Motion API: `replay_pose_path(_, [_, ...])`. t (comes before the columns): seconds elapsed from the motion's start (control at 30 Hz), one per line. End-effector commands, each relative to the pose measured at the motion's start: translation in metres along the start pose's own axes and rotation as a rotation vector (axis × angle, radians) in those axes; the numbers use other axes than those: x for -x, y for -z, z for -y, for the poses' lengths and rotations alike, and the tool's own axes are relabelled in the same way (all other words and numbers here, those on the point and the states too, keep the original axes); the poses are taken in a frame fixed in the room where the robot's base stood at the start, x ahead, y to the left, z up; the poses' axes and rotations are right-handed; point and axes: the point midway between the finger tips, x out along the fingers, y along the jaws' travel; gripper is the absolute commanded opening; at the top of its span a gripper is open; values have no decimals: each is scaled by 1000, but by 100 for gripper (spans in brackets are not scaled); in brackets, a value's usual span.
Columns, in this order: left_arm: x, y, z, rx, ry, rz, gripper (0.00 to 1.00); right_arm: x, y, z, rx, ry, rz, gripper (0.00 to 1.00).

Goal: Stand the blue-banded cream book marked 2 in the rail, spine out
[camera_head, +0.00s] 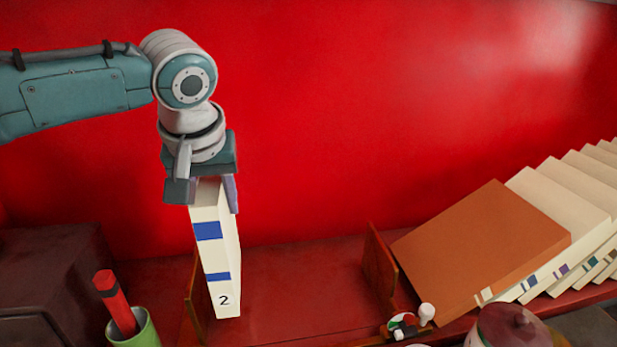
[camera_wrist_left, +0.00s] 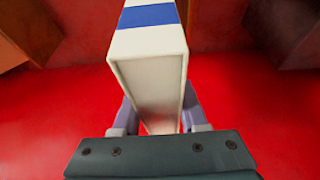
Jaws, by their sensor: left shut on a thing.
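The cream book (camera_head: 218,250) has two blue bands and a 2 low on its spine. It stands nearly upright, tilted slightly, with its spine toward the head camera. My left gripper (camera_head: 205,190) is shut on its top end from above. The book also shows between the fingers in the left wrist view (camera_wrist_left: 150,75). The rail has a left wooden end panel (camera_head: 192,305) and a right one (camera_head: 378,265). The book's lower end is close beside the left panel, inside the rail; whether it touches the floor, I cannot tell. My right gripper is not in view.
An orange book (camera_head: 485,250) and several cream books (camera_head: 560,205) lean right of the rail. A green cup (camera_head: 140,332) with a red stick (camera_head: 113,300) stands front left, near a dark box (camera_head: 55,275). A brown lidded pot (camera_head: 508,328) is front right. The rail's middle is empty.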

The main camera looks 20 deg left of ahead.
Motion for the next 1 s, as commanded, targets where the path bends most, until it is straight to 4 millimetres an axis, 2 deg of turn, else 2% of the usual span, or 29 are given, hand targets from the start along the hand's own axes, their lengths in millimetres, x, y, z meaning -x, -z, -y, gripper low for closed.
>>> replay_pose_path(0.03, [-7,-2,0,1,-2,-3,0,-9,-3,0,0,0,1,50])
replay_pose_path(0.4, [-43,-17,0,0,-1,-4,0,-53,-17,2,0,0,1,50])
replay_pose_path(0.7, [-63,-26,-1,0,-1,-1,0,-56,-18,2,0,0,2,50])
replay_pose_path(1.0, [-65,-26,-1,0,-2,-2,0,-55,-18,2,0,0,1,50])
